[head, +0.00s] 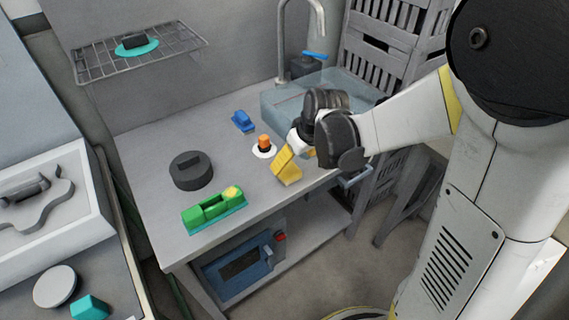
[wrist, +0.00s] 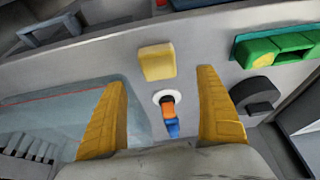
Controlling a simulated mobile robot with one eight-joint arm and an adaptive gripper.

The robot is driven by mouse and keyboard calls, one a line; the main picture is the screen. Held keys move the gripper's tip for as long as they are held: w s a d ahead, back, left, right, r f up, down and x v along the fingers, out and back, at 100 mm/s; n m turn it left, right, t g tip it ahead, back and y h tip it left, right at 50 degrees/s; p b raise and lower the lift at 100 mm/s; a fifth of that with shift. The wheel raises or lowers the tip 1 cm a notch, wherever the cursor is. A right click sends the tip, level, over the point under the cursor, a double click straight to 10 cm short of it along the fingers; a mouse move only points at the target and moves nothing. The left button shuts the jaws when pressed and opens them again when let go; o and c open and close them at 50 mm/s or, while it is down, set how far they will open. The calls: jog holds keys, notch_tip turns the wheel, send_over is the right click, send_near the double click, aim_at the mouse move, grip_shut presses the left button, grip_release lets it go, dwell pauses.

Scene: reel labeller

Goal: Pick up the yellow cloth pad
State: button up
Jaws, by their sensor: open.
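The yellow cloth pad (wrist: 157,62) lies on the grey worktop near its front edge, shown whole in the wrist view. In the head view the pad (head: 290,177) shows near the same edge, and my yellow finger partly overlaps it. My gripper (wrist: 168,115) is open, with its two yellow fingers wide apart and nothing between them touching. The pad appears beyond the fingertips, between their lines and closer to the left one. In the head view my gripper (head: 285,157) hangs over the worktop by the pad. The exact height above the pad is hard to tell.
An orange-topped piece in a white ring (head: 264,149) stands close to the pad, with a blue object (head: 243,121) behind. A green holder (head: 214,210) with a yellow piece and a dark round block (head: 190,171) are leftward. A clear basin (head: 282,103) is behind my gripper.

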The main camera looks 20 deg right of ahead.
aim_at(289, 169)
jog(key=b+x, duration=0.3)
jog(key=x, duration=0.4)
jog(key=shift+w+d+f, duration=0.1)
jog(key=shift+f, duration=0.1)
jog(key=shift+r, duration=0.1)
jog(key=shift+c, duration=0.3)
jog(key=c, duration=1.1)
